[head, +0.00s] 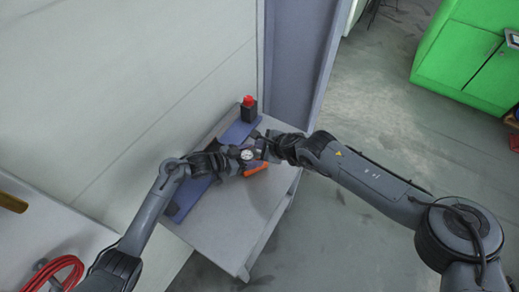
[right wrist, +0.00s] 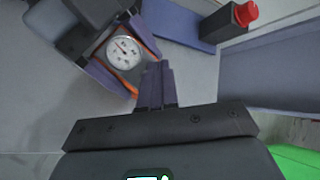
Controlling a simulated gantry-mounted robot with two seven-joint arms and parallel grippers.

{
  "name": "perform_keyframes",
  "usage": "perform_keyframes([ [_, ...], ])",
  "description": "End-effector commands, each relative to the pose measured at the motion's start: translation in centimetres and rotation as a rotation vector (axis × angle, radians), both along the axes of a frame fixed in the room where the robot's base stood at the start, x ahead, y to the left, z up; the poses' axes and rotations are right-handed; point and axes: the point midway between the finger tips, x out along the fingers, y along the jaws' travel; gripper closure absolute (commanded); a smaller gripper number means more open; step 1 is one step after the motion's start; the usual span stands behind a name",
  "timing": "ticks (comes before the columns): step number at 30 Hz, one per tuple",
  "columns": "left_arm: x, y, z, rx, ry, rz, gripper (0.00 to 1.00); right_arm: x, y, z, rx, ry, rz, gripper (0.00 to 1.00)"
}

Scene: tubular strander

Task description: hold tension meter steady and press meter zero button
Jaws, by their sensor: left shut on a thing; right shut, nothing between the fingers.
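The tension meter (head: 256,168) has an orange body and a round white dial; it is over the small grey table. In the right wrist view the meter's dial (right wrist: 123,52) faces the camera, with orange edges around it. My left gripper (head: 236,157) is shut on the meter from the left, its purple-grey fingers on both sides of the body. My right gripper (head: 262,148) is shut and empty. Its fingertips (right wrist: 155,68) are close beside the meter's lower right edge; I cannot tell whether they touch. I cannot make out the zero button.
A black box with a red knob (head: 248,105) stands at the table's back, by a blue mat (head: 238,131). The grey table (head: 235,225) is clear in front. A wall and blue-grey post (head: 296,60) border it. A red cable coil (head: 58,272) lies lower left.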

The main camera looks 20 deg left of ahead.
Motion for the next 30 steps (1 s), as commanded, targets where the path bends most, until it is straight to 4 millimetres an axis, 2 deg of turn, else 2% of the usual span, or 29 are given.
perform_keyframes([
  [30,-0.03,-0.01,-0.06,0.0,0.001,-0.001,0.78,-0.03,0.01,-1.03,0.0,0.001,0.001,1.0],
])
